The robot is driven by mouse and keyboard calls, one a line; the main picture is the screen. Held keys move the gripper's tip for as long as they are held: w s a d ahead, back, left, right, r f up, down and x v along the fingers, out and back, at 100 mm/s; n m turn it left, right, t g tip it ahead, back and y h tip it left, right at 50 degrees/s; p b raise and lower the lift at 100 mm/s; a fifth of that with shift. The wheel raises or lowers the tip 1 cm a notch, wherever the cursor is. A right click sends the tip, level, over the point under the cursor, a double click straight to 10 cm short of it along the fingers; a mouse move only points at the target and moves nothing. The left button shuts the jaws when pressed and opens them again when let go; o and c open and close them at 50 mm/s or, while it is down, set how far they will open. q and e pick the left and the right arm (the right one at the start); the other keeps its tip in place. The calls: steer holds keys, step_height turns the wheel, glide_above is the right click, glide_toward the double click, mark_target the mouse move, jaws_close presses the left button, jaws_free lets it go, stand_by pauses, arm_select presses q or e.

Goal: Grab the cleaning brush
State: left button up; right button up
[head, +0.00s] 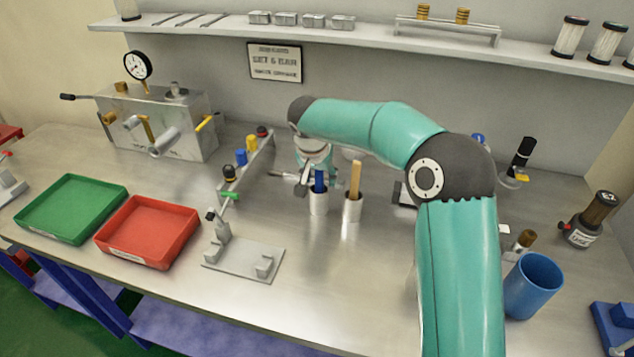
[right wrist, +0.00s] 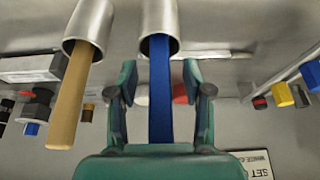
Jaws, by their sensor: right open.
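Two metal cups stand on the bench, each with an upright handle sticking out. The left cup (head: 318,204) holds a blue handle (head: 319,178); the right cup (head: 352,210) holds a wooden handle (head: 355,177). The brush heads are hidden in the cups, so I cannot tell which one is the cleaning brush. My right gripper (head: 314,170) is open behind the blue handle. In the right wrist view, the blue handle (right wrist: 160,105) shows between the open fingers (right wrist: 160,82), with no visible grip on it. The wooden handle (right wrist: 70,105) is outside them. My left gripper is not in view.
A narrow rack with coloured knobs (head: 247,170) and a grey fixture (head: 243,258) stand left of the cups. Red (head: 146,258) and green (head: 60,238) trays are farther left. A blue cup (head: 533,287) is at right. The bench in front of the metal cups is clear.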

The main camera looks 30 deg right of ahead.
steer(key=shift+c, duration=0.3)
jaws_close()
steer(key=shift+r, duration=0.15)
